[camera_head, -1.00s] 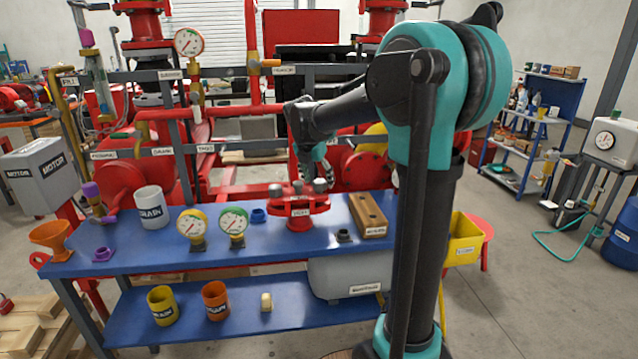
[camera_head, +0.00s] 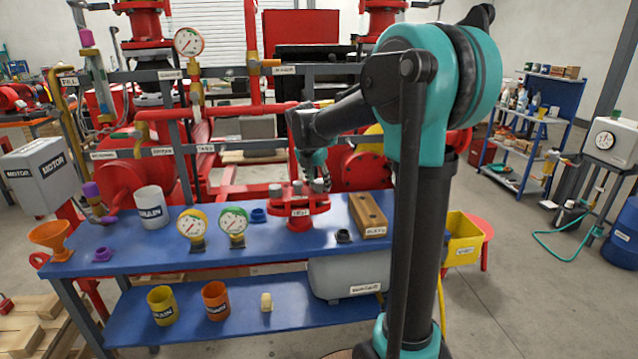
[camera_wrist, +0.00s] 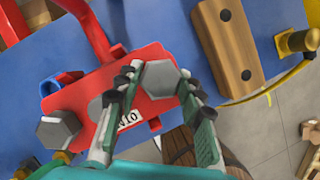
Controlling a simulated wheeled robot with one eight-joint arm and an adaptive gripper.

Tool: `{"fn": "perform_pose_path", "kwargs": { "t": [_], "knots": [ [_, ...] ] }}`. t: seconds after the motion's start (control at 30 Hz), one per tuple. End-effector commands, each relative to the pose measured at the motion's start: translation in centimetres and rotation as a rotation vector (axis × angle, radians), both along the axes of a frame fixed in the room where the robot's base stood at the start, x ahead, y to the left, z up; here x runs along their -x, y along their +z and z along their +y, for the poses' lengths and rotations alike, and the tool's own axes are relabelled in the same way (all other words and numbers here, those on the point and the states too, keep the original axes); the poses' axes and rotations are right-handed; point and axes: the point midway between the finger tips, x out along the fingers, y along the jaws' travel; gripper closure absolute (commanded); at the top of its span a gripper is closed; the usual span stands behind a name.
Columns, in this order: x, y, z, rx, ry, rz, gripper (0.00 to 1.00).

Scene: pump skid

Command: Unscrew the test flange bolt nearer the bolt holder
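The red test flange (camera_head: 299,207) stands on the blue bench with several grey hex bolts on top; it also shows in the wrist view (camera_wrist: 88,90). The bolt (camera_wrist: 160,79) nearer the bolt holder is between the fingertips of my gripper (camera_wrist: 160,82), which are open on either side of its head. Whether they touch it, I cannot tell. In the head view my gripper (camera_head: 319,180) is over the flange's right end. Another bolt (camera_wrist: 59,130) sits at lower left, and a further one is partly behind the left finger. The wooden bolt holder (camera_head: 368,214) has two empty holes.
Two gauges (camera_head: 234,225) and a white mug (camera_head: 151,207) stand left of the flange. A dark fitting (camera_head: 344,236) lies between flange and bolt holder. A yellow bin (camera_head: 462,238) hangs at the bench's right end. Red pipework is behind.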

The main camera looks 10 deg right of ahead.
Motion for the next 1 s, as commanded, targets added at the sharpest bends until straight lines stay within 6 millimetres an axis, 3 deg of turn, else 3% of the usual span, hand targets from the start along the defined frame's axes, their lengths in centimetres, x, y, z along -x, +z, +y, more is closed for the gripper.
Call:
{"fn": "perform_pose_path", "kwargs": {
  "t": [0.03, 0.23, 0.37, 0.8, 1.0],
  "knots": [
    [0.00, 0.00, 0.00, 0.000, 0.000, 0.000, 0.69],
    [0.01, 0.01, 0.01, 0.000, 0.000, 0.000, 0.93],
    [0.05, 0.01, -0.06, 0.000, 0.029, 0.001, 0.93],
    [0.00, 0.01, -0.06, -0.001, 0.454, -0.001, 0.93],
    [-0.06, 0.03, 0.10, -0.001, 0.504, -0.002, 0.93]
  ]
}}
